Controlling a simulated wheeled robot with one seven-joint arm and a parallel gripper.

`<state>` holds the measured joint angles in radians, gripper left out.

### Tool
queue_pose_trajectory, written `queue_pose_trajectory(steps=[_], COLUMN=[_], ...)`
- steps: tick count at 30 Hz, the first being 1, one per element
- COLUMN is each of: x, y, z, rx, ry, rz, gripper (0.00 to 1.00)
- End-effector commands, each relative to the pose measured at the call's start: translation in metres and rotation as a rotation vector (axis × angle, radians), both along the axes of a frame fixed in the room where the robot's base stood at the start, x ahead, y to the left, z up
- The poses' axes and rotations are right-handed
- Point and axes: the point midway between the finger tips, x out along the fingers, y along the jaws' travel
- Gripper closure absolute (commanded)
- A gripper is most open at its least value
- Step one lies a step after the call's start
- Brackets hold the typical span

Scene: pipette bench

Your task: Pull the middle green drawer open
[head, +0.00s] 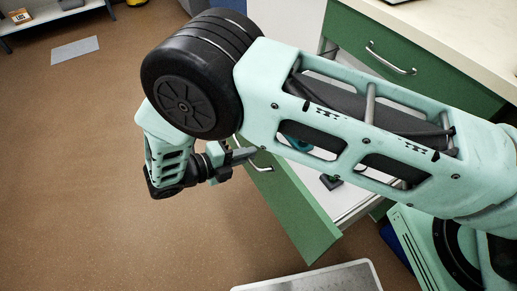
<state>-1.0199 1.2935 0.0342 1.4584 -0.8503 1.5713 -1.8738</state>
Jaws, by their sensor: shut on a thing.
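The green drawer (307,224) below the closed upper one is pulled out from the bench. Its green front faces left, and its pale inside shows beneath my arm. Its metal handle (262,168) is partly hidden by my gripper. My gripper (243,156) is at this handle, shut on it, though the exact contact of the fingertips is hard to see. My arm covers much of the drawer's inside and back, so how far it is out is partly hidden.
A closed green upper drawer (410,62) with a metal handle sits under the pale benchtop (465,25). A small dark object (331,182) lies in the open drawer. A light grey-topped surface (315,280) stands at the bottom. Brown floor (80,180) is clear to the left.

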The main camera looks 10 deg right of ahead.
Motion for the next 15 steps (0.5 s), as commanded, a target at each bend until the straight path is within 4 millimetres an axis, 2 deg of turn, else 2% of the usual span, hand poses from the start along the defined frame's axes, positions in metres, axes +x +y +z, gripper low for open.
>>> queue_pose_trajectory(steps=[6, 15], x=[-0.0042, -0.0048], y=[0.0123, 0.0143], z=[-0.0012, -0.0005], rx=[0.001, 0.001], ry=[0.000, 0.000], rz=[0.000, 0.000], gripper=[1.00, 1.00])
